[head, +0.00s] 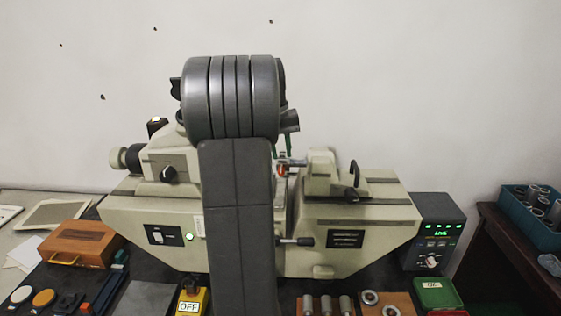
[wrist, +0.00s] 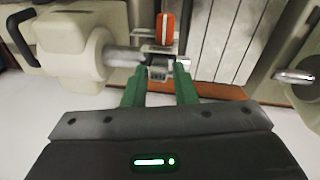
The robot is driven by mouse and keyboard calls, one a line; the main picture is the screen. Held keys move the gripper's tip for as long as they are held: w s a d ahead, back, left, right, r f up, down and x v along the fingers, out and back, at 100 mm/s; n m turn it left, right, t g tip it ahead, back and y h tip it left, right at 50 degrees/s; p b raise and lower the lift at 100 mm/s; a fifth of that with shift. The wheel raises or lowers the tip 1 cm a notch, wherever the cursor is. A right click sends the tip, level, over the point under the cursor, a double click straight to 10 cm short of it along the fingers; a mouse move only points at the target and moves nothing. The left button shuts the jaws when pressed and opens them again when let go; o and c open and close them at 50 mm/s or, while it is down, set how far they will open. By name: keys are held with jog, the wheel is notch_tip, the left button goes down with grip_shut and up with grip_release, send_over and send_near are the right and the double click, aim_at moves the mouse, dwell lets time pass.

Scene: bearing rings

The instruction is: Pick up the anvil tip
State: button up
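My gripper (wrist: 158,76) points at the measuring machine (head: 345,222), its two green fingers apart. In the head view, parts of the green fingers show beside my arm, just above the machine's middle. In the wrist view, a small grey metal piece (wrist: 158,73) on the machine's spindle line lies between and just beyond the fingertips. A metal rod (wrist: 122,57) comes to it from the cream tailstock (wrist: 75,43). An orange-red part (wrist: 165,28) is just beyond; it also shows in the head view (head: 282,170). I cannot tell for certain which small part is the anvil tip. No grip contact is visible.
A grey control box (head: 436,230) stands right of the machine, and a blue bin (head: 535,205) with metal rings is far right. My arm hides the machine's middle.

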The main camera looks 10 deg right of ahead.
grip_shut()
